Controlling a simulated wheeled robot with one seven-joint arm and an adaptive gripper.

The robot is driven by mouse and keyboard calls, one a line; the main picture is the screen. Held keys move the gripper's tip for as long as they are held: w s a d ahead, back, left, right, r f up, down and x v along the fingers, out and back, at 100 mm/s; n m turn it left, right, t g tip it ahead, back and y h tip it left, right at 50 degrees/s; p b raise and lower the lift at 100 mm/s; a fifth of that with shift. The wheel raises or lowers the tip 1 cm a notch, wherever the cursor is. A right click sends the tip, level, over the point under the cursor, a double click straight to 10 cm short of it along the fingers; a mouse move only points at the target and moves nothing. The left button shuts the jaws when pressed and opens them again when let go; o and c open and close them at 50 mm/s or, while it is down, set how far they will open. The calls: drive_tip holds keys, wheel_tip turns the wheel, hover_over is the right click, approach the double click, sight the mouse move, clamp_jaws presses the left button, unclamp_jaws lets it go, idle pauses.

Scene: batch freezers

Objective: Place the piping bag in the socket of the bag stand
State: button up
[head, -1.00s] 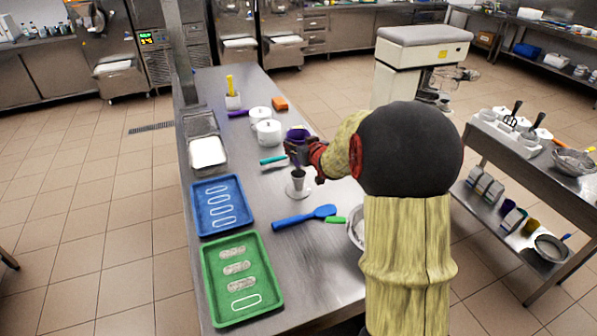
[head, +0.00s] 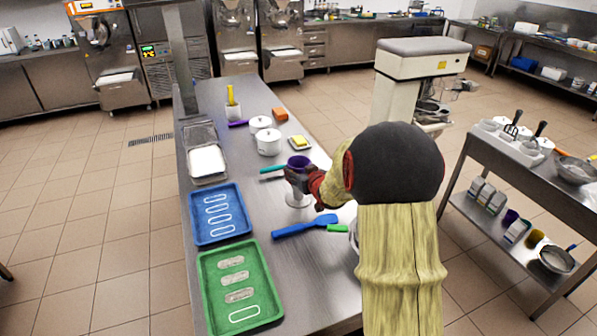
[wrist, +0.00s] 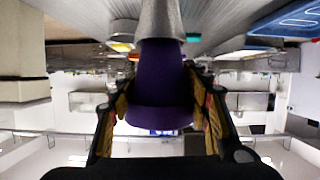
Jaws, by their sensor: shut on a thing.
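The purple piping bag (head: 298,162) is upright in my gripper (head: 303,181), over the bag stand. My gripper is shut on it. In the upside-down wrist view, the purple bag (wrist: 160,85) lies between the two fingers, and its lower end meets the rim of the grey socket (wrist: 161,18). The bag's tip is hidden there; it appears to be inside the socket, but how deep I cannot tell. In the head view, the bag stand's pale round base (head: 298,201) shows below my gripper, and the gripper covers most of its socket.
A blue spatula (head: 303,226) and a green-handled tool (head: 338,228) lie in front of the stand. A teal-handled tool (head: 272,169) lies behind it. The blue tray (head: 242,232) and green tray (head: 268,272) are at left. White lidded pots (head: 268,146) stand behind.

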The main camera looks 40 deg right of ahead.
drive_tip(key=o, duration=1.1)
drive_tip(key=shift+o, duration=0.2)
drive_tip(key=shift+r+p, duration=0.3)
drive_tip(key=p+v, duration=0.3)
drive_tip(key=v, duration=0.9)
drive_tip(key=s+a+r+g, duration=0.2)
drive_tip(key=a+r, duration=0.3)
drive_tip(key=a, duration=0.1)
drive_tip(key=s+a+r+n+g+y, duration=0.1)
drive_tip(key=s+a+g, duration=0.1)
drive_tip(key=s+a, duration=0.9)
drive_tip(key=s+a+r+n+g+y, duration=0.1)
drive_tip(key=s+a+r+g+y, duration=0.1)
drive_tip(key=s+a, duration=1)
drive_tip(key=shift+s+a+n+g+y, duration=0.2)
drive_tip(key=shift+s+n+g+y, duration=0.1)
drive_tip(key=shift+s+g, duration=0.45)
drive_tip(key=shift+w, duration=0.1)
